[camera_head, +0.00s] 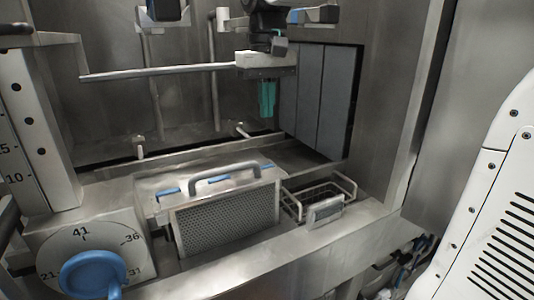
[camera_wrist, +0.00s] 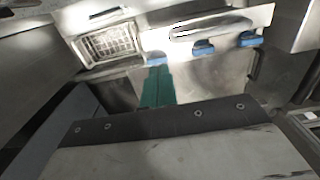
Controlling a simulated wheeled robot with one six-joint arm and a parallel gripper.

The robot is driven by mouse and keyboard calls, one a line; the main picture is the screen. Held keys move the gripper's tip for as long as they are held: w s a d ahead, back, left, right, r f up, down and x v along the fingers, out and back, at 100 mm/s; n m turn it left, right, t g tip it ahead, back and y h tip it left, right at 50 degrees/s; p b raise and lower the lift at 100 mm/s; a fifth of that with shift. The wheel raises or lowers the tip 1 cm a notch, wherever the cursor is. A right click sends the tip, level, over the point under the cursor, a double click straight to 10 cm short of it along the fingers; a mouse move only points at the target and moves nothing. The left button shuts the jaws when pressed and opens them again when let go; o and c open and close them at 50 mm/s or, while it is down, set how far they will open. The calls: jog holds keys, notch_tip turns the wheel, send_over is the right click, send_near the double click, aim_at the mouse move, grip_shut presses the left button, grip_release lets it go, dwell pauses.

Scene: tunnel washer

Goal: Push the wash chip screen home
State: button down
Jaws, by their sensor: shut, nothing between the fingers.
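The wash chip screen (camera_head: 228,213) is a metal box with a perforated front, a grey bar handle (camera_head: 225,180) and blue pieces along its top. It stands proud of the front ledge in the head view. How far it sits in its slot I cannot tell. In the wrist view, its handle (camera_wrist: 210,30) and blue pieces show at the top. My gripper (camera_head: 267,112) has teal fingers, shut and empty, pointing down above and behind the screen, apart from it. The fingers also show in the wrist view (camera_wrist: 157,88), with the screen beyond them.
A wire basket (camera_head: 320,197) with a front plate sits right of the screen; it shows in the wrist view (camera_wrist: 107,45). A blue knob (camera_head: 93,273) on a numbered dial is at lower left. Dark grey strips (camera_head: 322,95) hang behind at right. A horizontal bar (camera_head: 155,72) crosses the open chamber.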

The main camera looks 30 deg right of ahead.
send_over(266, 189)
jog(key=w, duration=0.1)
jog(key=f, duration=1.4)
jog(key=shift+w+d, duration=0.1)
jog(key=shift+d, duration=0.3)
jog(key=shift+r, duration=0.1)
notch_tip(266, 189, down, 8)
jog(key=shift+r, duration=0.1)
notch_tip(266, 189, up, 14)
